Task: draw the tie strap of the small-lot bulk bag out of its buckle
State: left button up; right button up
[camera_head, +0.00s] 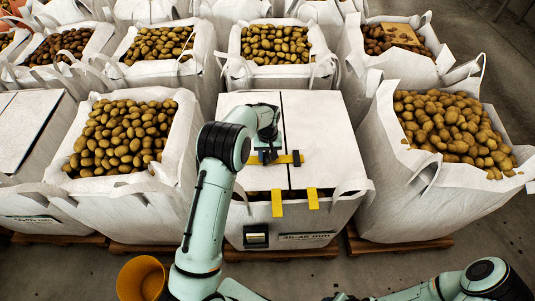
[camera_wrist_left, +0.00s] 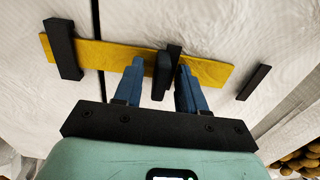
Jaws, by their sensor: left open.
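The small-lot bulk bag (camera_head: 330,135) stands at the centre with white flaps closed over its top. A yellow strap (camera_head: 283,159) lies across the flaps; it also shows in the left wrist view (camera_wrist_left: 110,54). A black bar (camera_wrist_left: 62,48) crosses the strap near one end, and a black upright piece (camera_wrist_left: 165,72) stands at its middle. Another black bar (camera_wrist_left: 253,82) sits just beyond the strap's other end, apart from it. My left gripper (camera_wrist_left: 160,75) is open, its blue fingers on either side of the upright piece; contact is unclear. My right gripper is out of view.
Open bags of potatoes stand left (camera_head: 120,185), right (camera_head: 400,190) and behind (camera_head: 278,75). Two yellow tabs (camera_head: 277,203) hang over the centre bag's front edge. An orange bucket (camera_head: 142,278) stands on the floor at front left. My right arm lies low at front right.

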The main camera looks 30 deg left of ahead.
pick_arm(q)
grip_shut()
jog(key=s+a, duration=0.1)
jog(key=a, duration=0.1)
jog(key=s+a+b, duration=0.1)
jog(key=a, duration=0.1)
jog(key=s+a, duration=0.2)
jog(key=shift+a, duration=0.25)
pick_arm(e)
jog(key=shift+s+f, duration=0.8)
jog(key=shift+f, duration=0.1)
pick_arm(q)
grip_release()
